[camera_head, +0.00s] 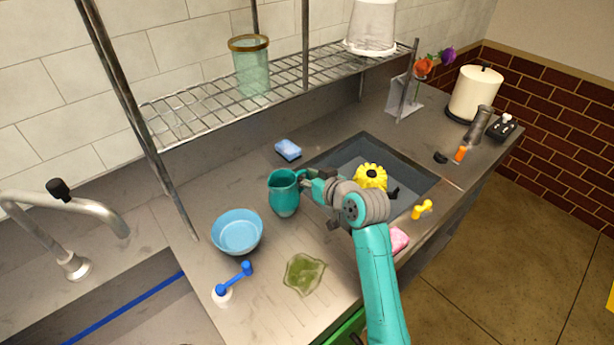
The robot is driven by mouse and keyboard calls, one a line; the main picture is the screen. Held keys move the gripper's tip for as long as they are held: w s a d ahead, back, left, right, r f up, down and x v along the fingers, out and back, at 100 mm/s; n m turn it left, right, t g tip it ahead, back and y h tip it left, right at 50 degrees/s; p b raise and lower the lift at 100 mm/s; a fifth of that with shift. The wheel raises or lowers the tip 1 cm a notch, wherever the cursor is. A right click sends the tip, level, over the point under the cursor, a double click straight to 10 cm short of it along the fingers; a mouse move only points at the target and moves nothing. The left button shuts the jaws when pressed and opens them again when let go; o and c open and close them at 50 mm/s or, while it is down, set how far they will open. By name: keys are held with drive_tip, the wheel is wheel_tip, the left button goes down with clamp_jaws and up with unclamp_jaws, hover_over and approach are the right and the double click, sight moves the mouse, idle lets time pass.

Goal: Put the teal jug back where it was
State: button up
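The teal jug (284,194) is upright over the counter, between the blue bowl and the dark sink basin. Its wide mouth faces up. My gripper (307,188) is at the jug's right side, where the handle would be. The fingers overlap the jug's edge and are small and partly hidden, so I cannot tell whether they are closed on it. I also cannot tell whether the jug's base touches the counter.
A light blue bowl (237,233) and a green translucent patch (304,274) are on the counter in front. A blue sponge (288,149) lies behind the jug. A yellow flower (370,177) is in the sink basin (418,184). A wire shelf (200,112) overhangs the back.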

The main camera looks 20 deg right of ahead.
drive_tip(key=shift+r, duration=0.1)
drive_tip(key=shift+s+r, duration=0.1)
drive_tip(key=shift+s, duration=0.1)
drive_tip(key=v, duration=1.1)
drive_tip(key=shift+s+r, duration=0.2)
drive_tip(key=shift+s, duration=0.05)
drive_tip(key=shift+d, duration=0.1)
